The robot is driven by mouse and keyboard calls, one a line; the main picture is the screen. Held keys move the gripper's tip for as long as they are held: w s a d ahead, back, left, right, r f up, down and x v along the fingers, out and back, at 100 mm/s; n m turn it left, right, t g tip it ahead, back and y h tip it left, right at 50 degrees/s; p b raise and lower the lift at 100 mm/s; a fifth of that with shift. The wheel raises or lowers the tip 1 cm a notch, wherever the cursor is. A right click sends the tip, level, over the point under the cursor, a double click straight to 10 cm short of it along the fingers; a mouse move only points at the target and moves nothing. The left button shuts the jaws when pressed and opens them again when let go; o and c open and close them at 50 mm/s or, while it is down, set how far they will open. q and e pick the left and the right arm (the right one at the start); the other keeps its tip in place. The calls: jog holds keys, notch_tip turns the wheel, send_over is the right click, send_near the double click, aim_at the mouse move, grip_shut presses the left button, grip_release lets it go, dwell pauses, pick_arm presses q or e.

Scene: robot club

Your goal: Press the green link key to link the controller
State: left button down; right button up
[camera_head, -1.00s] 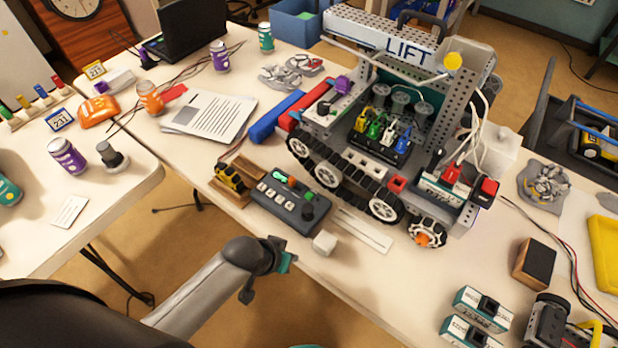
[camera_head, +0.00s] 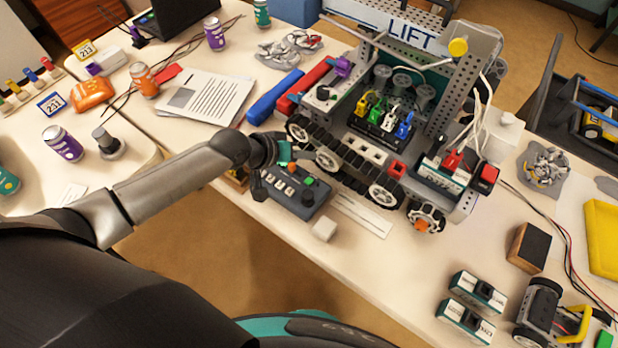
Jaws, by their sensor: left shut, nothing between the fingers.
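The dark grey controller (camera_head: 286,194) lies at the table's front edge, with pale keys, a black knob and an orange-red key (camera_head: 292,168) on top. A small green spot (camera_head: 308,181) shows near its right side. My left gripper (camera_head: 284,155) is shut and empty over the controller's far left edge, its teal fingertips beside the orange-red key. The green link key, seen earlier just left of the orange-red one, is now largely hidden at the fingertips; I cannot tell whether they touch it. My right gripper is not in view.
The tracked LIFT robot (camera_head: 365,155) stands close behind the controller. A white cube (camera_head: 324,229) and a white strip (camera_head: 362,215) lie at its right. My left forearm crosses the gap between two tables. Papers (camera_head: 208,97) and a blue bar (camera_head: 275,97) lie behind the gripper.

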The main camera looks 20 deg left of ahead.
aim_at(309, 181)
pick_arm(q)
jog(key=shift+f, duration=0.15)
notch_tip(309, 181, down, 8)
jog(key=b, duration=0.8)
jog(key=shift+f, duration=0.3)
dwell(1.5)
jog(key=shift+f+b, duration=0.35)
jog(key=shift+f, duration=0.05)
jog(key=shift+f, duration=0.4)
dwell(0.6)
jog(key=shift+r, duration=0.1)
jog(key=shift+r+p, duration=0.75)
jog(key=shift+p, duration=0.05)
